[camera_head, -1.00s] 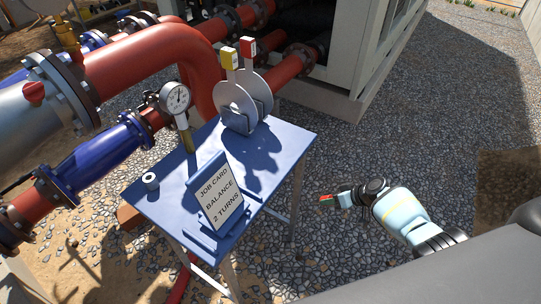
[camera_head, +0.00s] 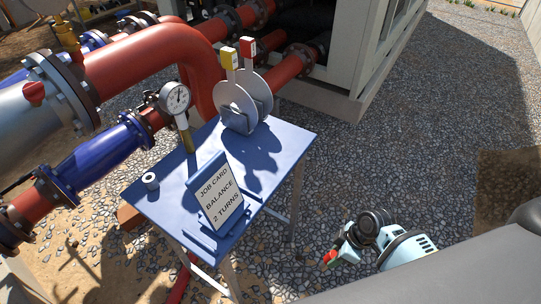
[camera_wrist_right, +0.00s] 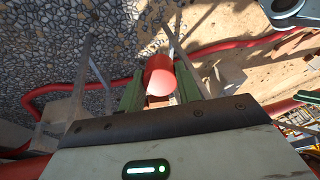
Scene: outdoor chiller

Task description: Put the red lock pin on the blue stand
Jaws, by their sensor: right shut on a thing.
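The red lock pin (camera_wrist_right: 159,78) is between the green fingers of my right gripper (camera_wrist_right: 160,95), which is shut on it. In the head view the pin shows as a small red tip (camera_head: 328,257) at my right gripper (camera_head: 333,259). The gripper is over the gravel, apart from the blue stand and in front of its right side. The blue stand (camera_head: 283,146) is a flat blue table on thin legs. My left gripper is out of view.
The stand bears a job card (camera_head: 217,196) on a blue holder, a grey ring (camera_head: 150,181) and two grey discs (camera_head: 238,108) with yellow and red tags. A gauge (camera_head: 175,97) and red pipes (camera_head: 150,60) border the back left. The stand's right end has bare surface.

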